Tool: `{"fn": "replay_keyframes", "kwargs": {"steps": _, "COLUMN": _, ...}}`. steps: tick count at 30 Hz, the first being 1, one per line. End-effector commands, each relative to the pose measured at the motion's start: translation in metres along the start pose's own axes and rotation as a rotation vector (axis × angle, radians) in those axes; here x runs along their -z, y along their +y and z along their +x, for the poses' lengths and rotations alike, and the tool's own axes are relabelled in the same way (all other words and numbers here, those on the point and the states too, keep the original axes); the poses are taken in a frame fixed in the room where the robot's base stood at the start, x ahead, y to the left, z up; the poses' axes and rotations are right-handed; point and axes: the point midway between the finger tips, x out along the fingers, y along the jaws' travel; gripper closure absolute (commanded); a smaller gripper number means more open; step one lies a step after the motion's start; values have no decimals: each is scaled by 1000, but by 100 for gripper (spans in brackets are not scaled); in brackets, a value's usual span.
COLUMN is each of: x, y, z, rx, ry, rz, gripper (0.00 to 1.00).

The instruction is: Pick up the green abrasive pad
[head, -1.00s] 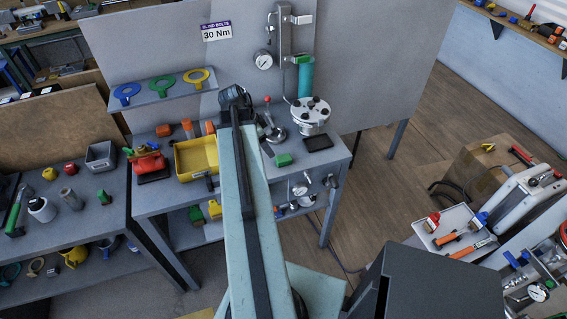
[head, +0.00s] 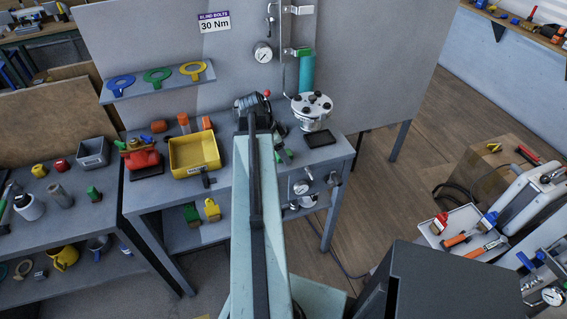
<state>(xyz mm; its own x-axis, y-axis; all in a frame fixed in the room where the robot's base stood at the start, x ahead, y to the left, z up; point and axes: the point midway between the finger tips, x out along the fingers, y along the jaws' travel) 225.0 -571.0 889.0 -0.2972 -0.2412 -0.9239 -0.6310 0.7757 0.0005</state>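The green abrasive pad (head: 289,153) lies on the grey workbench, right of my arm. Only small green parts of it show, and dark parts at the end of my arm seem to cover the rest. My gripper (head: 279,146) is at the pad, beyond the upper end of my pale green arm. The fingers are too small and too much hidden to tell whether they are open or shut, or whether they touch the pad.
A yellow bin (head: 194,152) stands on the workbench left of my arm. A white flanged valve part (head: 312,110) and a flat black tray (head: 319,139) are to the right. The red tool (head: 140,155) sits left of the bin. A board with a gauge (head: 262,53) rises behind.

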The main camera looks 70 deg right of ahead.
Motion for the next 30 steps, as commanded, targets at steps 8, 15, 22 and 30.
{"fn": "replay_keyframes", "kwargs": {"steps": 8, "x": 0, "y": 0, "z": 0, "rx": 0, "ry": 0, "rz": -1, "gripper": 60}}
{"fn": "replay_keyframes", "kwargs": {"steps": 15, "x": 0, "y": 0, "z": -1, "rx": 1, "ry": 0, "rz": -1, "gripper": 100}}
{"fn": "replay_keyframes", "kwargs": {"steps": 22, "x": 2, "y": 0, "z": -5, "rx": 1, "ry": 0, "rz": -1, "gripper": 100}}
{"fn": "replay_keyframes", "kwargs": {"steps": 30, "x": 19, "y": 0, "z": -47, "rx": 1, "ry": 0, "rz": -1, "gripper": 100}}
